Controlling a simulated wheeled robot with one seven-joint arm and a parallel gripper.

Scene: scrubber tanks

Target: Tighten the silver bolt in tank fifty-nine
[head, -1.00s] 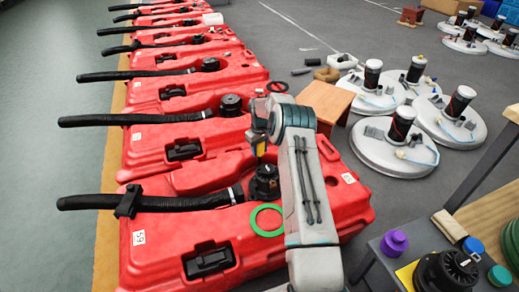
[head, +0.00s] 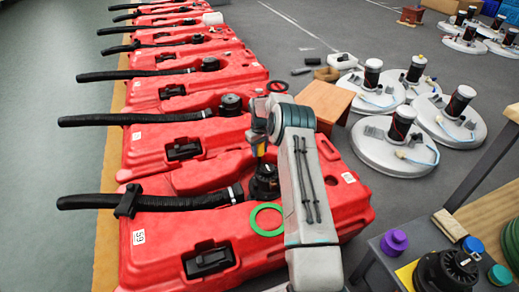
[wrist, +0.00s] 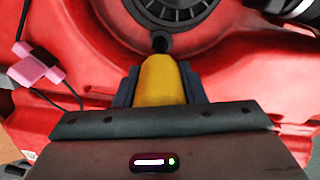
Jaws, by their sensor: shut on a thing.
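Tank fifty-nine (head: 330,215) is the nearest red tank, with a white 59 label (head: 139,237) at its left end. A black round fitting (head: 264,183) with a black hose stands on it. My gripper (wrist: 162,88) is shut on a yellow-handled tool (wrist: 163,78). The tool's dark round end (wrist: 161,42) is beside the rim of a large black round part (wrist: 172,10) over red plastic. In the head view my gripper is just above the black fitting. I cannot make out the silver bolt; the tool or gripper may hide it.
More red tanks with black hoses line up behind. A side table (head: 400,250) at the lower right holds a purple knob (head: 394,242). In the wrist view a pink piece (wrist: 35,65) lies at the left.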

